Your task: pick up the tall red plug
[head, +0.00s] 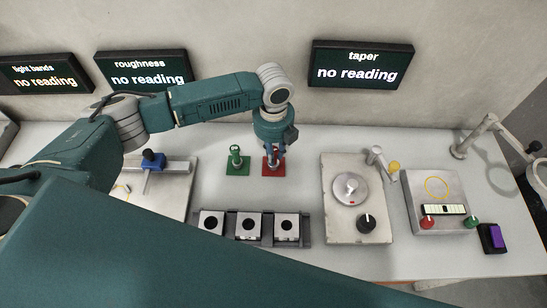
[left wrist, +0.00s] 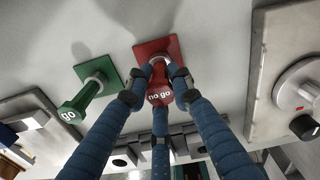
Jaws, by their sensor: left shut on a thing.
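The red plug (left wrist: 159,97), marked "no go", stands at the red square base (left wrist: 150,50) in the left wrist view. My left gripper (left wrist: 158,80) has its blue fingers closed around the plug, and they hide part of it. In the head view the left gripper (head: 275,152) points down over the red base (head: 273,169), and the plug is mostly hidden by the fingers. I cannot tell whether the plug is clear of its base. My right gripper is not in view.
A green plug (left wrist: 75,105) marked "go" stands on a green base (head: 238,168) close to the left. A dark rack (head: 305,228) with several grey blocks lies in front. A plate with a round dial (head: 350,222) stands to the right.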

